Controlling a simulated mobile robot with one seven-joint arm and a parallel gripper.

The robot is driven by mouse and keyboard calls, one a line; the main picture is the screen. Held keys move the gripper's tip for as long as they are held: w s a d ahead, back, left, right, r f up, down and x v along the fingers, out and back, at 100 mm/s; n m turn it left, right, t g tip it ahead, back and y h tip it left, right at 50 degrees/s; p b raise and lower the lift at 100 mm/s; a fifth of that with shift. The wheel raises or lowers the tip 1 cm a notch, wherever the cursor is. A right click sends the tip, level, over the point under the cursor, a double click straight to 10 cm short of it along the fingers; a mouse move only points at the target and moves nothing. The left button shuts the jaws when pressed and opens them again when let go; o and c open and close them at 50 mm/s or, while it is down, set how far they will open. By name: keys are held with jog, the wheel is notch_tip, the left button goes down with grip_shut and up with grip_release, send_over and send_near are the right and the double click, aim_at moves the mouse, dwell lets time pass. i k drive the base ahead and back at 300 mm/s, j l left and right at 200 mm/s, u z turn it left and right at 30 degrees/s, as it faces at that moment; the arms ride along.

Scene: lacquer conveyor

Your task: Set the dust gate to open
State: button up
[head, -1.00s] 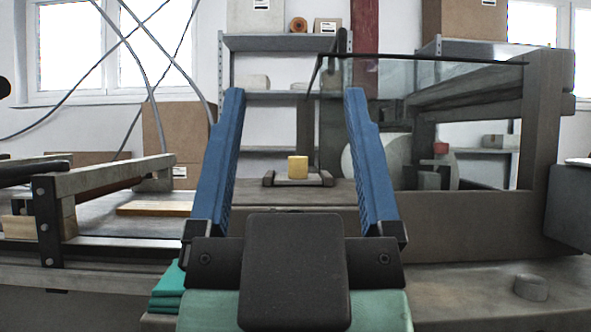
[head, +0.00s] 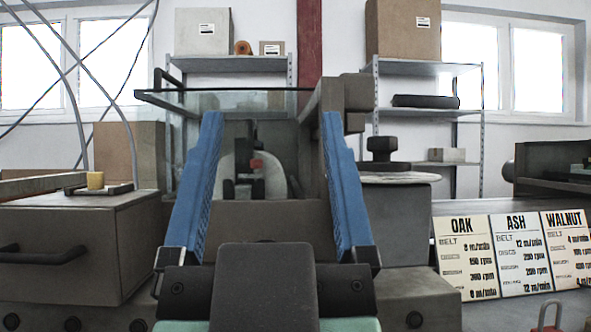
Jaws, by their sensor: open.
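My gripper (head: 271,118) is in the middle of the head view, its two blue fingers wide apart with nothing between them. Beyond the fingers stands a grey machine housing with a glass hood (head: 230,102). Inside are a pale round disc (head: 285,180) and a dark bracket with a small red part (head: 257,163). No part is labelled as the dust gate. I cannot tell which part it is, or its setting. My fingers and wrist hide parts of the housing's sides and lower front.
At right are a round-topped stand with a black knob (head: 381,148) and OAK, ASH and WALNUT cards (head: 510,255). Shelves stand behind.

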aim_at(95, 180)
jog(key=i+j+u, duration=0.5)
jog(key=j+z, duration=0.4)
jog(key=j, duration=0.25)
jog(key=l+u, duration=0.45)
jog(key=l, duration=0.25)
jog(key=k+l+u, duration=0.15)
jog(key=l+u, duration=0.3)
jog(key=l, duration=0.25)
